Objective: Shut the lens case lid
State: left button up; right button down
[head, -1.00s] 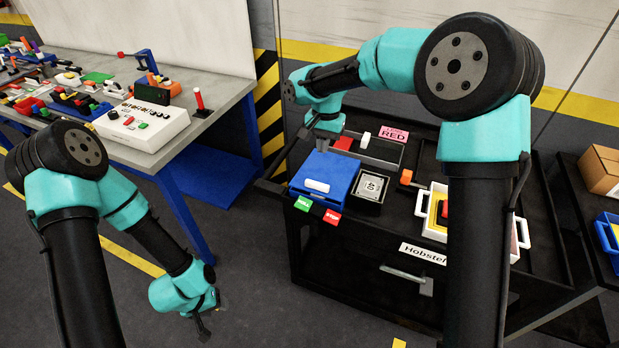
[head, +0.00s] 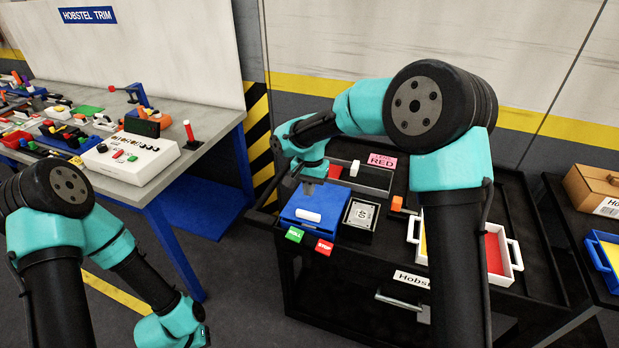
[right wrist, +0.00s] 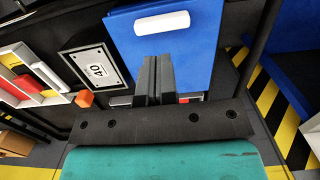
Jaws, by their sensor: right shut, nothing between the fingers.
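The lens case appears to be the blue box (head: 315,203) with a white bar handle (head: 308,215) on its lid, on the black cart. The lid looks flat or nearly so; I cannot tell whether a small gap remains. In the right wrist view the blue lid (right wrist: 190,50) fills the top middle, with the white handle (right wrist: 162,22) near its far edge. My right gripper (head: 308,184) is shut and empty over the back edge of the lid. Its fingertips (right wrist: 155,62) overlap the blue surface; contact is unclear. My left gripper is below the head view.
Beside the case is a grey plate marked 40 (head: 361,214). Green (head: 294,234) and red (head: 325,247) tags sit at its front. A pink RED card (head: 382,160) and a white tray (head: 506,268) are on the cart. A cluttered workbench (head: 190,155) stands left.

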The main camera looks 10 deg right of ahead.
aim_at(308, 214)
jog(key=f, duration=0.7)
jog(key=shift+s+a+f, duration=0.15)
jog(key=shift+s+f, duration=0.15)
jog(key=shift+s+a+f, duration=0.1)
jog(key=shift+s+f, duration=0.1)
jog(key=shift+f, duration=0.65)
jog(key=shift+r, duration=0.1)
notch_tip(308, 214, up, 14)
